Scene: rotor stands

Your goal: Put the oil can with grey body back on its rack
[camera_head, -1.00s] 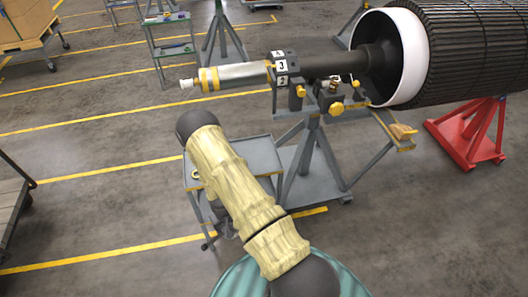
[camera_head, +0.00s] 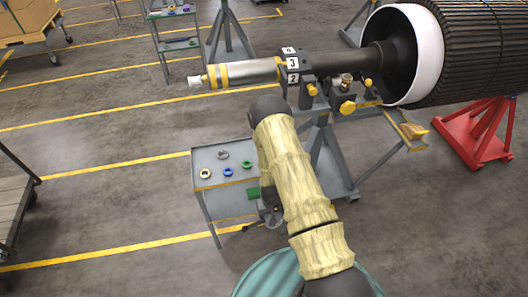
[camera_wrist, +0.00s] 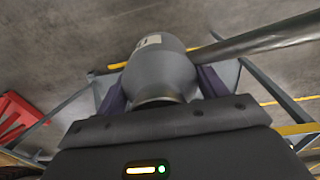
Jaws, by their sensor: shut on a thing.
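The grey-bodied oil can (camera_wrist: 160,72) fills the middle of the wrist view, with a small pale label on its body. My gripper (camera_wrist: 161,90) is shut on it, with a dark purple finger on each side. A long grey bar runs from beside the can to the upper right; I cannot tell whether it is the spout or part of a stand behind. In the head view my forearm covers most of the gripper and can, beside the right end of a small grey table (camera_head: 213,178). I cannot make out the can's rack for certain.
The table holds a yellow ring (camera_head: 205,173), a blue ring (camera_head: 228,172), a green ring (camera_head: 247,164) and a grey one (camera_head: 222,155). A grey rotor stand (camera_head: 325,150) carries the shaft behind my arm. A red stand (camera_head: 485,135) is at right.

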